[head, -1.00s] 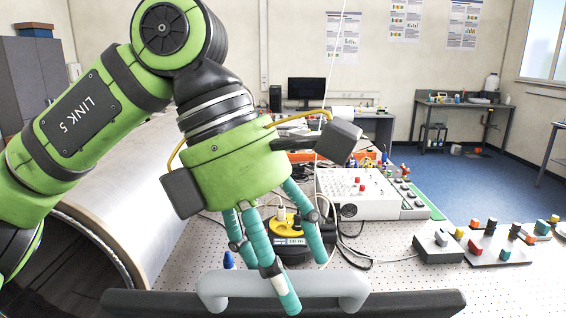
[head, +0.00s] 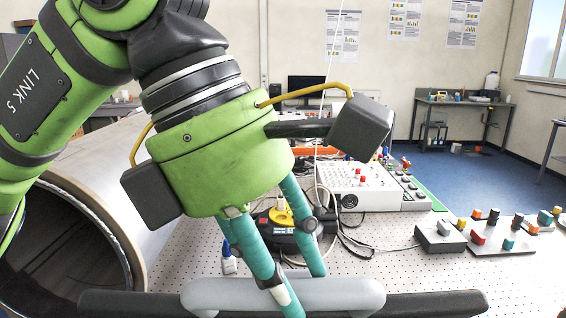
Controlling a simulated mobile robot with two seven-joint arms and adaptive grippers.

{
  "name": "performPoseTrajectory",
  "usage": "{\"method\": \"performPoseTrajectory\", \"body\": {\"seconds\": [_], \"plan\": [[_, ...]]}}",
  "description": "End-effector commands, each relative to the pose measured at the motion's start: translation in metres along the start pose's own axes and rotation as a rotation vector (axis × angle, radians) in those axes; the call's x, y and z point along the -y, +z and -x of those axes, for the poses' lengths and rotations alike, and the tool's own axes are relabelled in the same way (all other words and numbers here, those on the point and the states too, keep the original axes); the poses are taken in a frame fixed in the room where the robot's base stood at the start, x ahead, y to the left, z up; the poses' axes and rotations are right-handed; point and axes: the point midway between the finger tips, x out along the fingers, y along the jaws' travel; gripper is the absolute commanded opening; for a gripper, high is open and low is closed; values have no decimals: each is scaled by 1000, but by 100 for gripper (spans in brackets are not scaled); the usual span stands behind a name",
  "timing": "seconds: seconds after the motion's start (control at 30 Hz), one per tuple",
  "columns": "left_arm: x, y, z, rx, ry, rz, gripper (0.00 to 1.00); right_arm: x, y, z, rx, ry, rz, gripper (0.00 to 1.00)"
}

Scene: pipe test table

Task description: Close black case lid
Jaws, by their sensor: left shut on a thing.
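The black case lid (head: 435,303) shows as a long dark edge across the bottom of the head view, with a light grey handle (head: 225,293) on it. The rest of the case is below the picture or hidden. My left gripper (head: 303,288) comes down from the upper left with its teal fingers around the handle, one on the near side and one behind it. It is shut on the handle. My right gripper is not in view.
A large metal pipe (head: 100,210) stands at left.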

Motion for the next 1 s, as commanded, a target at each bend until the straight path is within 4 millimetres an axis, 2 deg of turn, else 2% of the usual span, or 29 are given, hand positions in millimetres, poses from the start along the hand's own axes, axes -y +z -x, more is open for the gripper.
{"method": "performPoseTrajectory", "body": {"seconds": [0.03,0.1,0.6,1.0], "plan": [[3,-5,-10,-7,16,-4,7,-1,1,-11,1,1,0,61],[9,-6,-14,-8,33,-10,7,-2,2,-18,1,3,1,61],[50,-16,-36,-10,157,-60,7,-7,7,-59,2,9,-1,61],[57,-16,-35,-9,174,-67,7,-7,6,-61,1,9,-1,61]]}}
